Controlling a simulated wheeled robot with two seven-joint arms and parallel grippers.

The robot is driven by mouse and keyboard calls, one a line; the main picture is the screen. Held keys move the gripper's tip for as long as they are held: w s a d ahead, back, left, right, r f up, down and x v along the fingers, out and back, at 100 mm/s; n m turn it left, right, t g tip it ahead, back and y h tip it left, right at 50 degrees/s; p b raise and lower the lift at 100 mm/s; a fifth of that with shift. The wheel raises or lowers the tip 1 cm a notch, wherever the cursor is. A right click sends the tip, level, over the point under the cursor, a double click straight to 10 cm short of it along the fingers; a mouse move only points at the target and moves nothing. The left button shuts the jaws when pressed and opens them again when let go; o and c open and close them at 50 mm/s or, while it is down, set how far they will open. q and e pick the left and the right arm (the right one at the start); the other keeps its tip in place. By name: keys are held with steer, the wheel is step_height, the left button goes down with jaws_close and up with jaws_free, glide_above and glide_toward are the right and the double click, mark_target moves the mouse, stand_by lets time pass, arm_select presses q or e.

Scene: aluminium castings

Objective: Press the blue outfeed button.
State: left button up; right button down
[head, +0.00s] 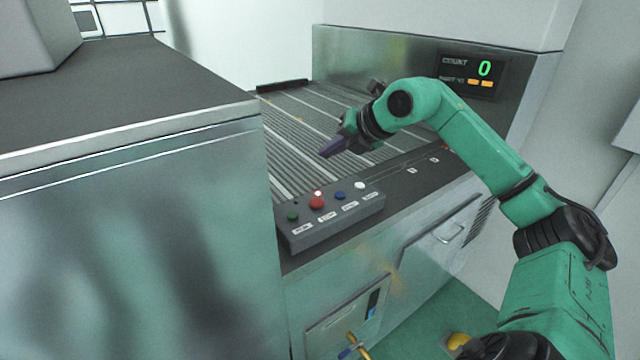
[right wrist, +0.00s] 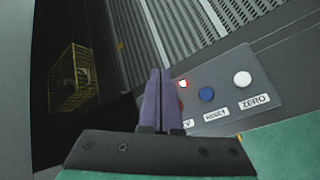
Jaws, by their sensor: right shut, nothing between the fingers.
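The blue button (head: 340,196) sits on a grey control box at the front edge of the conveyor, between the red button and the white button. It also shows in the right wrist view (right wrist: 207,95), right of my fingers, above a small label. My right gripper (head: 325,152) is shut and empty, with purple fingers, raised above and behind the control box and apart from the buttons. In the right wrist view its fingers (right wrist: 155,75) lie together and partly hide the red button. My left gripper is not in view.
The control box (head: 352,213) also bears a green button (head: 292,216), a red button (head: 316,203) with a lit red lamp, and a white button (head: 360,185). A ridged conveyor (head: 300,130) lies behind. A display (head: 472,75) reads 0. A large cabinet (head: 130,230) stands left.

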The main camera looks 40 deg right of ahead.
steer(key=s+d+r+h, duration=0.1)
steer(key=s+d, duration=0.2)
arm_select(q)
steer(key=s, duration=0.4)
arm_select(e)
steer(key=b, duration=0.8)
glide_above(342, 199)
steer(key=shift+m, duration=0.3)
step_height(342, 199, down, 8)
steer(key=shift+d+f, duration=0.1)
steer(key=shift+f+b, duration=0.3)
steer(key=shift+b, duration=0.05)
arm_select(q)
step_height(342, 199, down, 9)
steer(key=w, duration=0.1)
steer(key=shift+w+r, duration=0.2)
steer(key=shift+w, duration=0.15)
arm_select(e)
steer(key=shift+r, duration=0.1)
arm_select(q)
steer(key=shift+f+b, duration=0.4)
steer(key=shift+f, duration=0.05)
arm_select(e)
steer(key=shift+f, duration=0.45)
